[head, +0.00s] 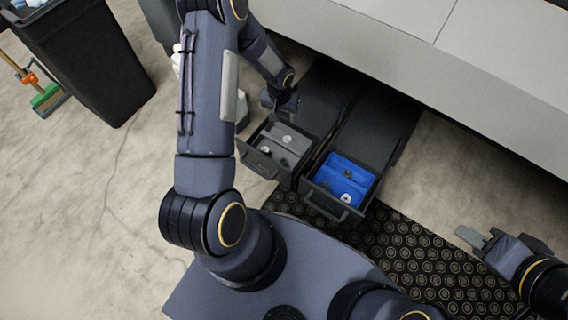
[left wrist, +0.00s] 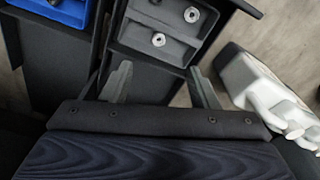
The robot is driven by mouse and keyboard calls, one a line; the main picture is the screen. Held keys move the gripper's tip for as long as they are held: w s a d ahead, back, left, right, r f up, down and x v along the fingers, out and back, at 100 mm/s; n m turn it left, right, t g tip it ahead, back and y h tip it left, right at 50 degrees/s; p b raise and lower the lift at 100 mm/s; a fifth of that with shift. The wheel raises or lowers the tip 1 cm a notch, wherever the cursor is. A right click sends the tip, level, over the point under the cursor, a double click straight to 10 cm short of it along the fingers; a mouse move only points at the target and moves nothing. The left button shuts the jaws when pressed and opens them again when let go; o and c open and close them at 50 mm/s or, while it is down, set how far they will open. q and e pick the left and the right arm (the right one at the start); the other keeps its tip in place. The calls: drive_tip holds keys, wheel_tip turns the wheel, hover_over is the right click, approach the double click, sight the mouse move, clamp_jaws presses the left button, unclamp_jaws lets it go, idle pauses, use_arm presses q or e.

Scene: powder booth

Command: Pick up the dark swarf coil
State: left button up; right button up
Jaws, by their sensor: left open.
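Two drawers stand pulled out side by side, one with a grey tray (head: 270,140) and one with a blue tray (head: 335,162). A small dark piece (head: 284,162) lies at the near right of the grey tray; it may be the dark swarf coil, but it is too small to be sure. My left gripper (head: 281,103) is open and empty, just beyond the grey tray. In the left wrist view its fingers (left wrist: 160,86) are spread below the tray's edge, and no dark coil shows clearly. My right gripper (head: 472,238) is over the floor at right, its jaw opening unclear.
Pale ring-like pieces (left wrist: 158,39) lie in the grey tray. The blue tray holds a darker piece (head: 348,173) and a pale one (head: 345,198). A white container (left wrist: 255,82) stands close beside the drawer. A black bin (head: 85,65) is at far left; a grey cabinet (head: 440,60) overhangs behind.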

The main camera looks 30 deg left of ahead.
use_arm(q)
drive_tip(key=g+b, duration=0.1)
drive_tip(key=b, duration=0.1)
hover_over(284, 160)
drive_tip(key=shift+m, duration=0.4)
wheel_tip(284, 160, down, 20)
drive_tip(key=shift+s+d+r, duration=0.1)
drive_tip(key=shift+d+r, duration=0.05)
wheel_tip(284, 160, down, 6)
drive_tip(key=b, duration=0.3)
drive_tip(key=shift+r, duration=0.3)
drive_tip(key=c, duration=1)
